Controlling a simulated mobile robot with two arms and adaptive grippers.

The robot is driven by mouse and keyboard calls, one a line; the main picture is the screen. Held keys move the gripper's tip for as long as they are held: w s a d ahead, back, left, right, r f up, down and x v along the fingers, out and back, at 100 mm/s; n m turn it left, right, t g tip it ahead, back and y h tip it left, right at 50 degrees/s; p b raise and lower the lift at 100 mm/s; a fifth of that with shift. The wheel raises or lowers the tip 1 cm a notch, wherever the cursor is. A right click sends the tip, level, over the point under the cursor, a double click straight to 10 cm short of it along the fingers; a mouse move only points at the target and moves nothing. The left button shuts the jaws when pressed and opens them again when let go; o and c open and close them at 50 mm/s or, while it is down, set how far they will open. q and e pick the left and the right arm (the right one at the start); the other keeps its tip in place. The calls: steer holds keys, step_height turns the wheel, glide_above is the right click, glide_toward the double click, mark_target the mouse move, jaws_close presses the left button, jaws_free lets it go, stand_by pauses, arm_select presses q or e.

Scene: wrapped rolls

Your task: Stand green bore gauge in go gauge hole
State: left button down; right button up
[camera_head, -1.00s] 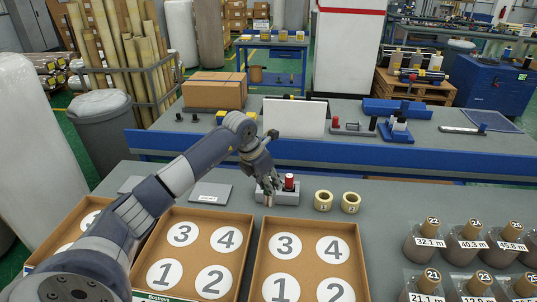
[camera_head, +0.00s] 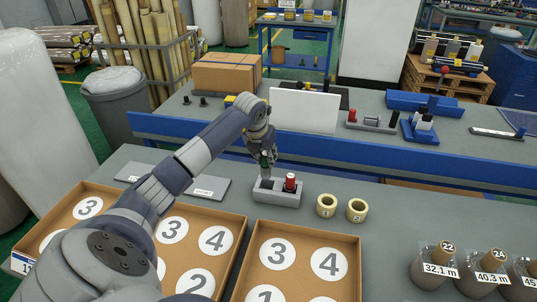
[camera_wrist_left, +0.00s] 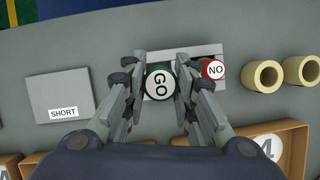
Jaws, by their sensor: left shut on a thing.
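My left gripper (camera_head: 266,170) is shut on the green bore gauge (camera_head: 267,158), over the left end of the grey gauge block (camera_head: 286,200). In the left wrist view the gauge's round green-rimmed top (camera_wrist_left: 160,82) reads GO and lies between the two fingers. The gauge looks upright. Its lower end and the go hole are hidden by the fingers, so I cannot tell whether it is in the hole. The red gauge (camera_head: 290,182) stands in the block's right side; its top (camera_wrist_left: 212,70) reads NO. My right gripper is not in view.
Two cream rings (camera_head: 326,205) (camera_head: 357,210) lie right of the block. Numbered brown trays (camera_head: 303,264) are in front. A grey plate marked SHORT (camera_wrist_left: 60,97) lies to the left.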

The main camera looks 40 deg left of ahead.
mark_target(267, 173)
arm_select(q)
step_height(267, 173, down, 2)
steer(key=shift+w+d+f+b, duration=0.1)
steer(key=shift+b, duration=0.45)
step_height(267, 173, down, 3)
steer(key=shift+f+b, duration=0.2)
steer(key=shift+b, duration=1)
steer(key=shift+f, duration=0.35)
steer(key=shift+w+f+b, duration=0.1)
steer(key=shift+f+b, duration=0.35)
steer(key=shift+b, duration=0.1)
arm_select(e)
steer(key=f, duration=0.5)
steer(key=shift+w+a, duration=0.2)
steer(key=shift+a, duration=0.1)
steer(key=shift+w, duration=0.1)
arm_select(q)
steer(key=shift+f, duration=0.1)
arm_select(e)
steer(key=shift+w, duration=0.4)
